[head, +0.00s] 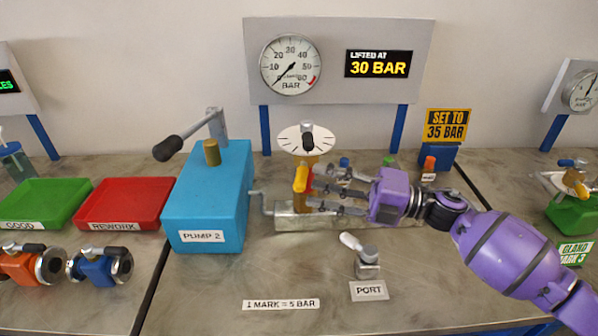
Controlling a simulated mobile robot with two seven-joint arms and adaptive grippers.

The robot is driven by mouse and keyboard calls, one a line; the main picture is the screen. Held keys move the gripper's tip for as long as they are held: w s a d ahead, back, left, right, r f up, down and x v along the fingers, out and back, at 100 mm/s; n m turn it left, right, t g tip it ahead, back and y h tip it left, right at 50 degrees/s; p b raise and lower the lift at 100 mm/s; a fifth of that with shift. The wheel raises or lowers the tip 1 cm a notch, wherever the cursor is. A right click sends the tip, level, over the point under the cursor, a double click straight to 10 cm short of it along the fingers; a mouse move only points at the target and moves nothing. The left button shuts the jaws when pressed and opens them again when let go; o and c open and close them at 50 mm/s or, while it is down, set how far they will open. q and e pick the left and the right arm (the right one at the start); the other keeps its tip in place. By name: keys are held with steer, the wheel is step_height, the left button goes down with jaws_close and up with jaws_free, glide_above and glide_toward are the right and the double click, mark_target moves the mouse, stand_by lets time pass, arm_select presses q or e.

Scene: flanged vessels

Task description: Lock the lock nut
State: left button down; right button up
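A valve with a brass body (304,196) stands on the grey metal block (285,221) in the middle of the bench. An orange-yellow lever (301,178) sticks out from its body; I cannot tell whether this belongs to the lock nut. Above it are a white marked dial (291,138) and a black knob (307,136). My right gripper (312,189) reaches in from the right with its dark fingers spread. Their tips are close beside the lever and body; contact cannot be made out. My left gripper is out of view.
The blue PUMP 2 box (208,200) with its lever stands left of the valve. A PORT fitting (367,260) is in front. The gauge (291,64) reads near zero; the display (379,64) says "LIFTED AT 30 BAR". A sign (447,125) says "SET TO 35 BAR".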

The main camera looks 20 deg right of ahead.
mark_target(300, 177)
steer(key=x, duration=0.5)
steer(key=shift+w+p, duration=0.15)
steer(key=shift+p, duration=0.25)
jaws_close()
